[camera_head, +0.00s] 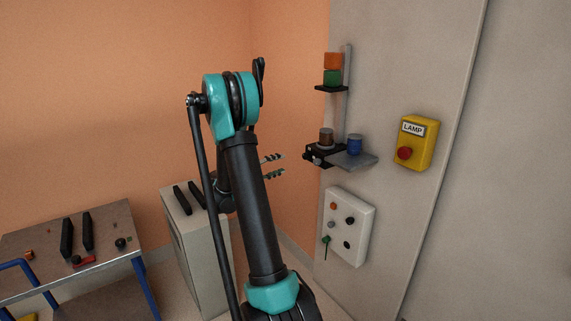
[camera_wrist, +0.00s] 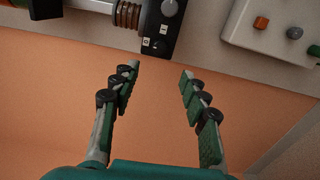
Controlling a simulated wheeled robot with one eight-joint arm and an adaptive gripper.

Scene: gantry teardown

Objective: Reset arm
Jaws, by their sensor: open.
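My gripper (camera_head: 273,166) is at the end of my teal and black arm, left of the wall fixture in the head view. In the wrist view its two green fingers (camera_wrist: 158,90) are spread wide with nothing between them. The black clamp block (camera_head: 322,154) on the wall fixture is to the right of my fingertips, apart from them. It also shows beyond the fingertips in the wrist view (camera_wrist: 158,28). Part of my wrist is hidden behind my arm in the head view.
A shelf (camera_head: 357,161) beside the clamp holds a blue cylinder (camera_head: 354,145). Orange and green blocks (camera_head: 333,69) stand above. A yellow lamp box (camera_head: 416,143) and a white knob panel (camera_head: 349,226) are on the wall. A grey cabinet (camera_head: 185,246) and a workbench (camera_head: 105,225) stand left.

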